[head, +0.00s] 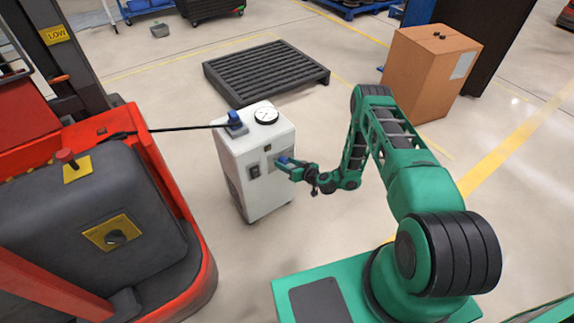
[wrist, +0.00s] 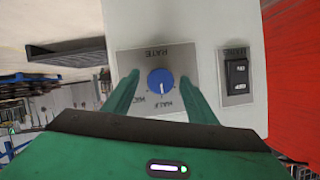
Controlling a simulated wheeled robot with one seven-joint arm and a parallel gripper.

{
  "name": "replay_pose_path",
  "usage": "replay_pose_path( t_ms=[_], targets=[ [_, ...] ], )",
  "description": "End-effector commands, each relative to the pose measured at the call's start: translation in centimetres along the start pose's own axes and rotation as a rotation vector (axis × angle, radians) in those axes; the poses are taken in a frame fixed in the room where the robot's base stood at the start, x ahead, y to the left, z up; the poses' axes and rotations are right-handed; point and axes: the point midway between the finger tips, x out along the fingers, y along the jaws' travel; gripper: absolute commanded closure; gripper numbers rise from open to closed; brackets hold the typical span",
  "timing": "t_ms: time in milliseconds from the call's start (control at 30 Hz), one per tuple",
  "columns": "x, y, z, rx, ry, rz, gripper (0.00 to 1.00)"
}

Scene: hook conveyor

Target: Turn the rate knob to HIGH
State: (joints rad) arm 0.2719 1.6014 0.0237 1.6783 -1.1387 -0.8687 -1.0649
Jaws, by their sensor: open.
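The rate knob (wrist: 160,82) is a round blue dial with a white mark on a grey plate (wrist: 180,62) lettered RATE. The lettering appears upside down in the wrist view. The white mark points down in the picture, toward the HALF label; another label to its left is too blurred to read surely. The plate is on a white cabinet (head: 257,150). My gripper (wrist: 160,74) is open, with one green finger on each side of the knob and visible gaps between. In the head view my gripper (head: 289,162) is at the cabinet's face and mostly hides the knob.
A black rocker switch (wrist: 237,75) is beside the plate. A gauge (head: 266,115) and a blue plug (head: 235,122) with a black cable are on the cabinet top. A red and grey truck (head: 90,215) stands left, a dark pallet (head: 266,70) behind, a cardboard box (head: 425,75) back right.

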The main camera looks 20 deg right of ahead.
Motion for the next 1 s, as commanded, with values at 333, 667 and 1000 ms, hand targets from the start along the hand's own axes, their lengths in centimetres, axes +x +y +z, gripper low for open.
replay_pose_path(
  t_ms=[333, 667, 1000],
  targets=[
    [-0.04, 0.03, 0.02, -0.001, 0.0, 0.0, 0.89],
    [-0.19, 0.53, -0.03, 0.032, 0.002, -0.007, 0.89],
    [-0.25, 0.9, 0.06, 0.234, 0.003, -0.088, 0.89]
  ],
)
